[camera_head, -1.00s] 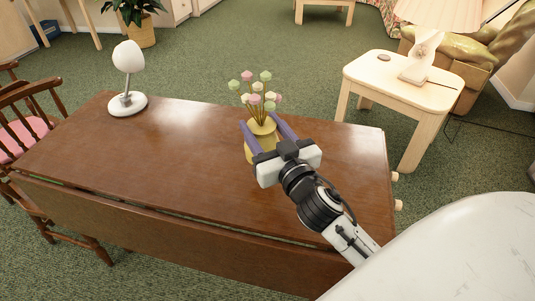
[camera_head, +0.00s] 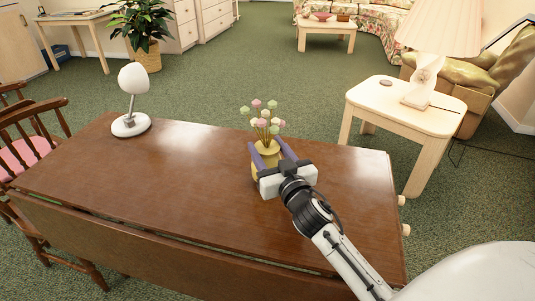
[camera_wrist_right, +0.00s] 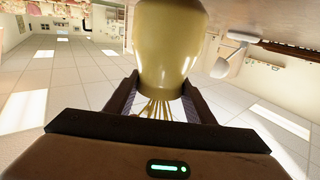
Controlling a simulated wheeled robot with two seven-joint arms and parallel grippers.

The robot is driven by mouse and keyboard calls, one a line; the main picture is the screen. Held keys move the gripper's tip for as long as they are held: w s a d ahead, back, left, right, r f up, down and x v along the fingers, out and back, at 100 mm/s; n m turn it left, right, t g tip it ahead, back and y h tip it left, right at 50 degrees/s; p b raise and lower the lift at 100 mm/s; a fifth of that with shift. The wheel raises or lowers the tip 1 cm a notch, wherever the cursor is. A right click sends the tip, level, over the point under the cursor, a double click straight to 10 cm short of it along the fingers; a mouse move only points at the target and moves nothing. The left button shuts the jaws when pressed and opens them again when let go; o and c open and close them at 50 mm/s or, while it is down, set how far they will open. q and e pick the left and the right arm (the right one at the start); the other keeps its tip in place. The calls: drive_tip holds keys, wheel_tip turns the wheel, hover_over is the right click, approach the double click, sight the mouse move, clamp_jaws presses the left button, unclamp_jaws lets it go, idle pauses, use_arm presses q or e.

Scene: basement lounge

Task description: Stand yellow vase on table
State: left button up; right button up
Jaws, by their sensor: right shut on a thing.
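The yellow vase (camera_head: 262,170) is roughly upright over the wooden table (camera_head: 150,185), with pink, white and green flowers rising from its top. My right gripper (camera_head: 269,150) is shut on the vase, with its purple fingers on either side of the upper part. In the right wrist view the vase (camera_wrist_right: 171,40) shows between the fingers (camera_wrist_right: 160,98), with its stems toward the bottom of the picture. The top edge of that view cuts off the vase's base. I cannot tell whether the base touches the table. My left gripper is out of view.
A white desk lamp (camera_head: 132,100) stands at the table's far left corner. The tabletop between lamp and vase is clear. A pale side table (camera_head: 390,110) with a lamp stands behind on the right. Wooden chairs (camera_head: 35,130) are at the left.

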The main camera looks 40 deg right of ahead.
drive_tip(key=shift+f, duration=0.4)
drive_tip(key=o, duration=1.4)
drive_tip(key=shift+f, duration=0.1)
